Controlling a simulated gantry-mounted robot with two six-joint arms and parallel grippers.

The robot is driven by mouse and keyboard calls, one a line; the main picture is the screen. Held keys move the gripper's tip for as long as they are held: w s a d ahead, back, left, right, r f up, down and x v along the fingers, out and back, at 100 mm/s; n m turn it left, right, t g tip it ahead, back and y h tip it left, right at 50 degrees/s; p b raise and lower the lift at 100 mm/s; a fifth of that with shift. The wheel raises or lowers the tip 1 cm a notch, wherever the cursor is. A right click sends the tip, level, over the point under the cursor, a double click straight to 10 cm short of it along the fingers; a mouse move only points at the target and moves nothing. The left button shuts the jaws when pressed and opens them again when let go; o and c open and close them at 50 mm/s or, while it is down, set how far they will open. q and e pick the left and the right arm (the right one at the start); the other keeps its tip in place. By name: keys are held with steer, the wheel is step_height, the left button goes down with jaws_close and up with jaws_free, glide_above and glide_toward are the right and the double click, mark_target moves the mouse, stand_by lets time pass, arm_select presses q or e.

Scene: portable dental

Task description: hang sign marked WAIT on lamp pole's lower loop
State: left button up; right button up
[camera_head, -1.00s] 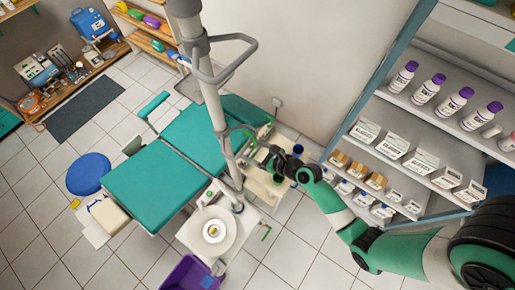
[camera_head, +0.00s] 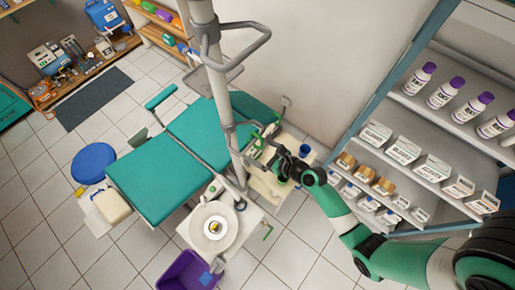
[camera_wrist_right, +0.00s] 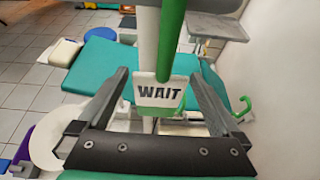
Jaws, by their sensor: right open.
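The white sign marked WAIT (camera_wrist_right: 160,92) shows upright in the right wrist view, facing me. A green strip (camera_wrist_right: 172,40) rises from it, in front of the pale lamp pole (camera_wrist_right: 148,45); its top is out of view. My right gripper (camera_wrist_right: 160,75) is open, with a finger on each side of the sign and gaps between. In the head view, my right gripper (camera_head: 281,158) is just right of the lamp pole (camera_head: 221,100), near the grey lower loop (camera_head: 268,126). Whether the sign hangs on that loop cannot be told. My left gripper is not in view.
A teal dental chair (camera_head: 155,178) lies left of the pole. A white round basin (camera_head: 213,228) and a purple bin (camera_head: 187,270) are in front. A shelf (camera_head: 405,100) with bottles and boxes stands right. The upper loop (camera_head: 245,50) juts out above.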

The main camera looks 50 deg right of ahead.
steer(key=v, duration=1.1)
steer(key=shift+s+r+p, duration=0.2)
steer(key=shift+s+p, duration=0.1)
steer(key=shift+p, duration=0.15)
